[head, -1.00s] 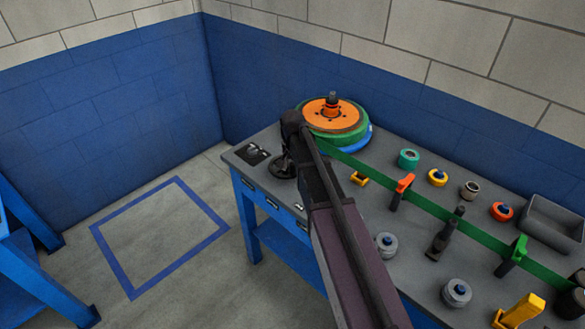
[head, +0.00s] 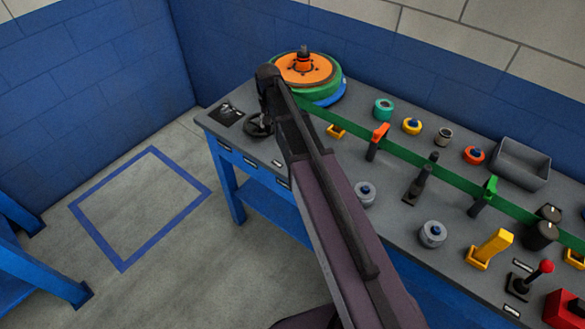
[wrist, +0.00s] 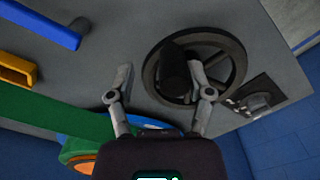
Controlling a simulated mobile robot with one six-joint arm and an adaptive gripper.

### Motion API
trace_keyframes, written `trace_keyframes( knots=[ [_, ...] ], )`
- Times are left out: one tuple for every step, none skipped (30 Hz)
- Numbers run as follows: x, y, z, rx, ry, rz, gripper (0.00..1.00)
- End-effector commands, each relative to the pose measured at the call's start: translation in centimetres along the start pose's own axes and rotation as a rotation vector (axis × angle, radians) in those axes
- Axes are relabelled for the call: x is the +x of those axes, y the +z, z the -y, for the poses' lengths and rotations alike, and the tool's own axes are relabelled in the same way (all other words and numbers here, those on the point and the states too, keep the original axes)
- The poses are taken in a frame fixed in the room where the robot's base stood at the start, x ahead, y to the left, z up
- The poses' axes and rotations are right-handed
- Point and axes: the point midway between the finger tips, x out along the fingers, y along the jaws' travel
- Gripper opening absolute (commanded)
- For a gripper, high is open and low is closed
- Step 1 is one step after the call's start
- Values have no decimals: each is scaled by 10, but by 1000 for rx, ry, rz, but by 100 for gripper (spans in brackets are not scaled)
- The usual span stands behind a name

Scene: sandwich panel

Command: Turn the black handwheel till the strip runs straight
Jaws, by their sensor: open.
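The black handwheel (wrist: 240,62) lies on the grey bench top in the wrist view. Its dark grip knob (wrist: 173,66) stands out towards the camera. My gripper (wrist: 160,70) is open, and the knob appears between its fingertips, nearer the right finger; no contact is clear. In the head view the handwheel (head: 256,128) shows at the bench's left end, partly covered by my arm. The green strip (head: 405,153) runs from the orange and green reel (head: 305,70) along the bench to the right; it also crosses the lower left of the wrist view (wrist: 50,117).
An orange-topped guide (head: 377,140) and a green-topped guide (head: 484,194) stand along the strip. A black post (head: 418,185), several rollers, a grey bin (head: 520,163) and a red-knobbed lever (head: 535,273) share the bench. A dark plate (wrist: 258,95) lies beside the wheel.

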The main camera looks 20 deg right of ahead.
Motion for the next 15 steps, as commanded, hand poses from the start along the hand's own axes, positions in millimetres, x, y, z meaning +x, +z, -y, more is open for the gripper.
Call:
trace_keyframes(
  knots=[
    [0,-2,-1,-28,0,0,67],
    [0,-3,-2,-47,0,0,67],
    [0,-4,-3,-72,0,0,67],
    [0,-5,-4,-91,0,0,67],
    [0,-6,-4,-111,0,0,67],
    [0,-7,-5,-136,0,0,67],
    [0,-7,-6,-154,0,0,67],
    [0,-8,-6,-174,0,0,67],
    [0,-10,-7,-200,1,1,67],
    [0,-10,-8,-218,1,1,67],
    [0,-11,-8,-237,1,1,67],
    [0,-12,-9,-263,1,1,67],
    [0,-14,-10,-282,1,1,67],
    [0,-14,-10,-301,1,1,67],
    [0,-16,-11,-326,0,1,67]
  ],
)
